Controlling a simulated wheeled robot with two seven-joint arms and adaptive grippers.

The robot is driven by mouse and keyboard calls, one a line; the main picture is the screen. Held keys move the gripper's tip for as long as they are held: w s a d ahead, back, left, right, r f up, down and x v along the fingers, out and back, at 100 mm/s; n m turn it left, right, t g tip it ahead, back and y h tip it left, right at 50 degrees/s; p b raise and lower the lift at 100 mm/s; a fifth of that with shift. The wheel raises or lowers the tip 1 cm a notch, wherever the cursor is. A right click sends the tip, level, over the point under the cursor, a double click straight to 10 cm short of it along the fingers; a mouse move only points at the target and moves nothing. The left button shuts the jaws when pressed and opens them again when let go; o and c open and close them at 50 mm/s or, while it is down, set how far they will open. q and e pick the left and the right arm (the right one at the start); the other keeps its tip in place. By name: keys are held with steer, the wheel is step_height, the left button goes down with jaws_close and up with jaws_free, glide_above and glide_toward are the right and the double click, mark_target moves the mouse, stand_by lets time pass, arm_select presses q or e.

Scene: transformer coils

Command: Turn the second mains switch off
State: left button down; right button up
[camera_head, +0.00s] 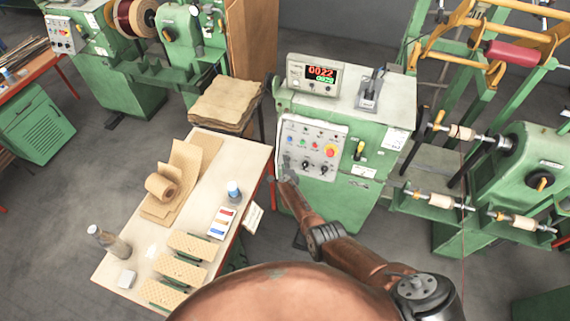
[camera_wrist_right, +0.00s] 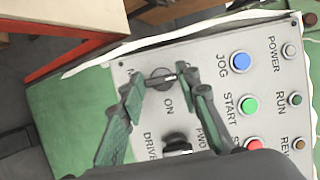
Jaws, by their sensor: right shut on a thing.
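The grey control panel (camera_head: 313,146) is on the front of the green machine (camera_head: 345,110) in the middle of the head view. In the head view my right gripper (camera_head: 284,178) is at the panel's left edge, hiding the switch. My left gripper is not in view.
Next to the switch are a black DRIVE knob (camera_wrist_right: 176,143), a blue JOG button (camera_wrist_right: 240,62) and a green START button (camera_wrist_right: 249,104). A winding stand (camera_head: 480,90) is on the right.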

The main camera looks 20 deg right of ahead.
steer(key=shift+f, duration=0.1)
steer(key=o, duration=1.2)
steer(key=shift+c, duration=0.2)
